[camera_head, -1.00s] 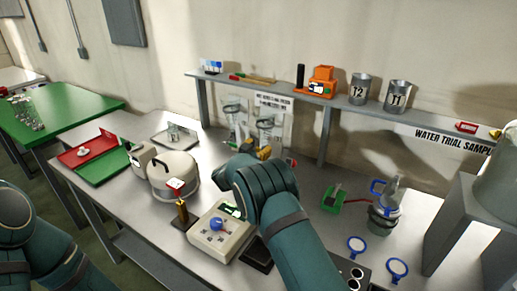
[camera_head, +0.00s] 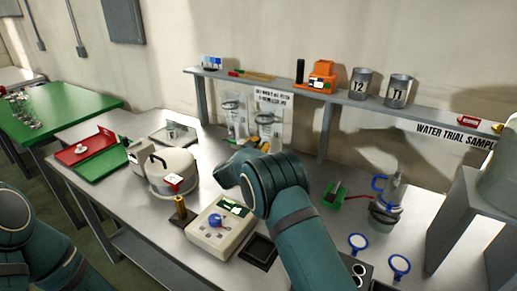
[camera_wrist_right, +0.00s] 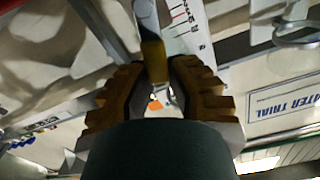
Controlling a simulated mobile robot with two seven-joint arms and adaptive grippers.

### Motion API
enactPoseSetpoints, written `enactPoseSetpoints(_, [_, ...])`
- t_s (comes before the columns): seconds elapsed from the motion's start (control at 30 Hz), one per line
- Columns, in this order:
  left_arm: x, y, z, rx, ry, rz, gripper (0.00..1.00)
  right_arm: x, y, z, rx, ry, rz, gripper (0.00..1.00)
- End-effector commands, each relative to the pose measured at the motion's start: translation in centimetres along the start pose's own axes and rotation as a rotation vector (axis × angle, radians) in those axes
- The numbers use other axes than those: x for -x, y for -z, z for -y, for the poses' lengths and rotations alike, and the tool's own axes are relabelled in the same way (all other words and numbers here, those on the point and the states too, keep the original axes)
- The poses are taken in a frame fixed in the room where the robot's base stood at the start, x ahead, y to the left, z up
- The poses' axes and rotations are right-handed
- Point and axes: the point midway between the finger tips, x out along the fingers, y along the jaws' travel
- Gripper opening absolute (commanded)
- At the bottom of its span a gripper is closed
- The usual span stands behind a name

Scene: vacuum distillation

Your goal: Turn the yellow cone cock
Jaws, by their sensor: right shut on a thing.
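In the right wrist view, the yellow cone cock (camera_wrist_right: 154,62) is a narrow yellow piece with a pale rod-like part beyond it. My right gripper (camera_wrist_right: 157,80) has its ridged brown fingers on both sides of it and is shut on it. My left arm shows at the lower left of the head view. Its gripper is out of view.
A white pot (camera_head: 173,168) and a balance-like device (camera_head: 221,224) stand left of my right arm. A blue-handled flask (camera_head: 386,205) stands to the right. A shelf (camera_head: 290,88) with an orange device (camera_head: 320,76) and metal beakers runs above the glassware.

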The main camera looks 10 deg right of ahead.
Motion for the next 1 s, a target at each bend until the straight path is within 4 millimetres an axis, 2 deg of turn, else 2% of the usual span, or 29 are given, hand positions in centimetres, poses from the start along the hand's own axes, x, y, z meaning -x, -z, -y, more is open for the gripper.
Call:
enactPoseSetpoints(0.03, [-0.9, -0.3, 0.3, -0.001, 0.000, 0.005, 0.00, -0.1, -0.3, -0.4, -0.038, -0.002, -0.002, 0.00])
enactPoseSetpoints(0.2, [-2.6, -0.1, 1.0, -0.003, 0.000, -0.002, 0.00, -0.1, -0.4, -1.2, -0.168, -0.002, -0.002, 0.00])
enactPoseSetpoints(0.5, [-4.9, 0.2, 1.8, -0.005, 0.000, -0.015, 0.00, -0.1, -0.6, -2.2, -0.349, -0.002, -0.002, 0.00])
enactPoseSetpoints(1.0, [-5.8, 0.4, 2.2, -0.006, 0.001, -0.021, 0.00, -0.1, -0.6, -2.6, -0.436, -0.001, -0.001, 0.00])
